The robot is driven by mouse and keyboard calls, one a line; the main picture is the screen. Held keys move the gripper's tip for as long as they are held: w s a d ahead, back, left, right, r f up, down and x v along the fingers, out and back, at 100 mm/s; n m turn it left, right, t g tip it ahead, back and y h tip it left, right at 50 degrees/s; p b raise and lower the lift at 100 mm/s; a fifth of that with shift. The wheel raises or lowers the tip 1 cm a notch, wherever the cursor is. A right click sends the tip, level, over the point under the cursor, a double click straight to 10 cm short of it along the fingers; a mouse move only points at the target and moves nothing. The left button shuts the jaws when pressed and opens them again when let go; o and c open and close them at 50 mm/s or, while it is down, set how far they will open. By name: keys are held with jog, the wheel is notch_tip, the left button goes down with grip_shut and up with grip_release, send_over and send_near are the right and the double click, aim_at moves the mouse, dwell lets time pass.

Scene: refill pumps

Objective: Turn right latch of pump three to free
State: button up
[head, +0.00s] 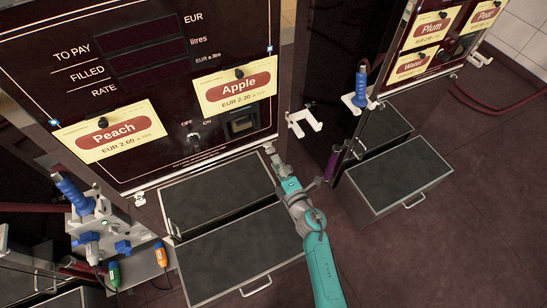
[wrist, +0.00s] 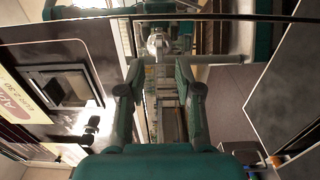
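The pump with the Peach and Apple labels (head: 120,40) fills the left of the head view; I see no pump number. A small pale metal latch (head: 269,148) sits at the lower right corner of its panel. A similar latch (head: 139,198) is at the lower left corner. My gripper (head: 276,163) is right at the right latch, partly hiding it, so its turn angle is unclear. In the wrist view my gripper (wrist: 158,88) has its two fingers apart with a gap between them. I cannot tell whether they touch the latch.
Dark trays (head: 220,190) stand out below the panel. A switch (head: 193,138) and a slot (head: 242,125) are on the panel. A white bracket (head: 303,122) is to the right. Another pump (head: 420,40) stands at the right, with open floor beyond.

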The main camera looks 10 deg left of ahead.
jog(key=v, duration=0.8)
jog(key=shift+s+d, duration=0.1)
jog(key=shift+d, duration=0.05)
jog(key=s+d+r+m+t+h, duration=0.1)
jog(key=s+d+m+h, duration=0.1)
jog(key=s+d+m, duration=0.35)
jog(key=s+d+r+m+h, duration=0.1)
jog(key=s+d+m, duration=0.15)
jog(key=s, duration=0.65)
jog(key=s+d+r+m+t+h, duration=0.1)
jog(key=s+d+m+h, duration=0.1)
jog(key=s+d+m, duration=0.35)
jog(key=s+d+r+m+g+h, duration=0.1)
jog(key=s+d+r+m+h, duration=0.1)
jog(key=s+r+m, duration=0.3)
jog(key=s+d+r+m+g+h, duration=0.1)
jog(key=s+d+r+m+h, duration=0.2)
jog(key=s, duration=1.1)
notch_tip(320, 180, up, 5)
jog(key=d+m, duration=0.1)
jog(key=m, duration=0.2)
jog(key=shift+s+f, duration=0.2)
jog(key=shift+s, duration=0.05)
jog(key=shift+d+m, duration=0.15)
jog(key=shift+m, duration=0.1)
